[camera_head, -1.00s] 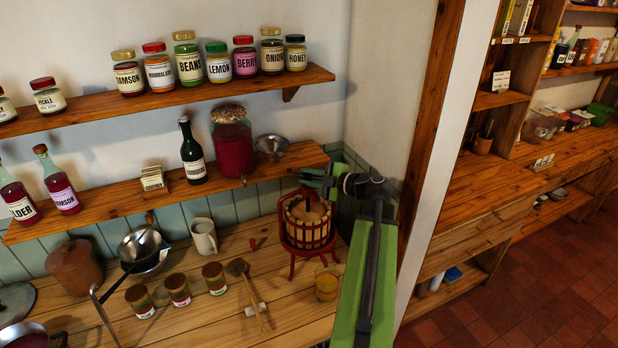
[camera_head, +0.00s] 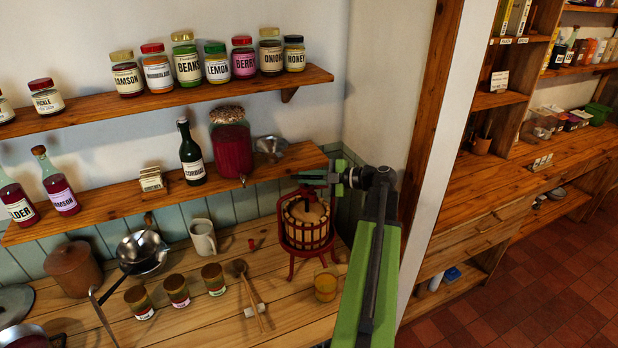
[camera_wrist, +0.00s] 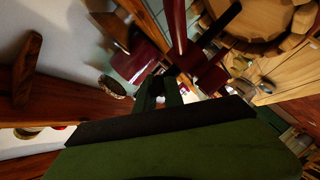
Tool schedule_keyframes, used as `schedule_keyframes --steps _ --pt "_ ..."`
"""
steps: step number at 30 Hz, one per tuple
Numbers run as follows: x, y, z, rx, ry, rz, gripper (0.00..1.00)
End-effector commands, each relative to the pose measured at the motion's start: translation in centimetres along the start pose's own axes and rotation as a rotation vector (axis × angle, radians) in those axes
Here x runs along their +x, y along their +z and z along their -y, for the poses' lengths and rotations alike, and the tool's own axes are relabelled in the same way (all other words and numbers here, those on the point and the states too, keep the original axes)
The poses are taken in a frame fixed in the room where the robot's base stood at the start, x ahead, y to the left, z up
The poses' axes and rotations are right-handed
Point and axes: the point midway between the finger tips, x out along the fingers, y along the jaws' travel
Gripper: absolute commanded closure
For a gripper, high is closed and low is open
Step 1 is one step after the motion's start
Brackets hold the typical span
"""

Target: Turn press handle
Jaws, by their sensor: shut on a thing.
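The fruit press stands on the wooden worktop, with a red frame and a slatted wooden basket (camera_head: 304,228). Its press handle (camera_head: 310,178) is a dark bar above the basket. My gripper (camera_head: 335,178), green, is at the handle's right end and shut on it; the exact contact is small and partly hidden in the head view. In the wrist view my gripper's jaws (camera_wrist: 160,90) are close together, with red press parts (camera_wrist: 190,48) just beyond them. The pale wooden basket top (camera_wrist: 262,18) shows at the upper right there.
A shelf (camera_head: 95,212) with bottles and a large red jar (camera_head: 231,152) runs behind and above the press. A metal funnel (camera_head: 270,146) sits near its right end. The wall corner is close behind my arm.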

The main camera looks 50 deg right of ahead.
Motion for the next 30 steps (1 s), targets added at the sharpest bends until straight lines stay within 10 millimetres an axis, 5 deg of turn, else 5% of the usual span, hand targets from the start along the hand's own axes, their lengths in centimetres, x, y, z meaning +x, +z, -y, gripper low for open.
schedule_keyframes --steps 15,30 --pt "0.06 0.24 -0.01 -0.086 -0.216 -0.343 1.00" --pt "-0.06 -0.05 0.26 -0.117 -0.295 -0.468 1.00"
